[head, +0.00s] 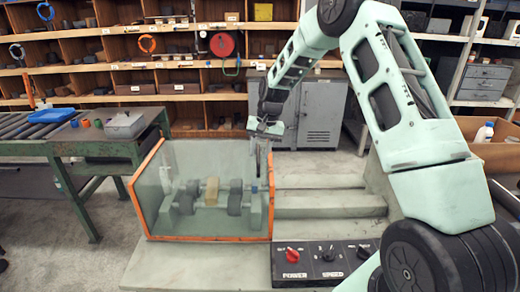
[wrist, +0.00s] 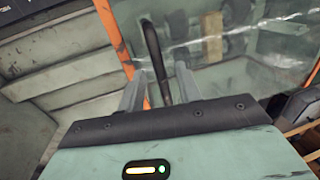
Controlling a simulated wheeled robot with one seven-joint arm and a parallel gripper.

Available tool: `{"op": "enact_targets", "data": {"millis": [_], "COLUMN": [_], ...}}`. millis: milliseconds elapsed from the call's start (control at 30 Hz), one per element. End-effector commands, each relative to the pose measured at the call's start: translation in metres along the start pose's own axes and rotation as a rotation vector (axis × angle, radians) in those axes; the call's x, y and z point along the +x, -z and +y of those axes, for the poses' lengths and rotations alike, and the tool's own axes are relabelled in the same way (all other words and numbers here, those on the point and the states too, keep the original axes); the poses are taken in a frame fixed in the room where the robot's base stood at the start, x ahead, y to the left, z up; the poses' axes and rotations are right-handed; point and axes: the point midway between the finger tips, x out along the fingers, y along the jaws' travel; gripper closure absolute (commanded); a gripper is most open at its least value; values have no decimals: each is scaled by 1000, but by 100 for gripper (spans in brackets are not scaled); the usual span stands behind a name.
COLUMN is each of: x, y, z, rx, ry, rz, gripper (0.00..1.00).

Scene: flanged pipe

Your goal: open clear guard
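The clear guard (head: 205,226) is a see-through box with orange edges over a machine bed. It looks closed over rollers and a tan block (head: 211,190). My gripper (head: 262,148) is at the guard's upper right corner, pointing down. In the wrist view, a dark curved handle (wrist: 153,52) stands between my two grey fingers (wrist: 160,88), beside an orange guard edge (wrist: 115,40). The fingers are apart, with gaps visible beside the handle. I cannot tell whether either finger touches it. The guard's panel (wrist: 240,70) shows behind.
A control box (head: 325,263) with a red power knob and a speed knob sits in front of the machine bed. A green roller table (head: 90,148) stands at left. Shelves and a grey cabinet (head: 318,112) are behind. Open floor lies at lower left.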

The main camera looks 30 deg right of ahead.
Motion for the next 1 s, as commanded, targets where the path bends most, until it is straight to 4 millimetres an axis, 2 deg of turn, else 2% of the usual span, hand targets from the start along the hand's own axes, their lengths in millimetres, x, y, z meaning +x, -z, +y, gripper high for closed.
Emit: {"op": "enact_targets", "data": {"millis": [100,200,233,433,567,767,1000], "x": [0,0,0,-1,-2,-10,-25], "y": [0,0,0,0,0,1,1], "z": [0,0,0,1,10,49,127], "rx": [0,0,0,0,3,8,11], "ry": [0,0,0,0,0,-2,-2], "rz": [0,0,0,0,1,2,4], "gripper": [68,96,100,100,100,100,100]}}
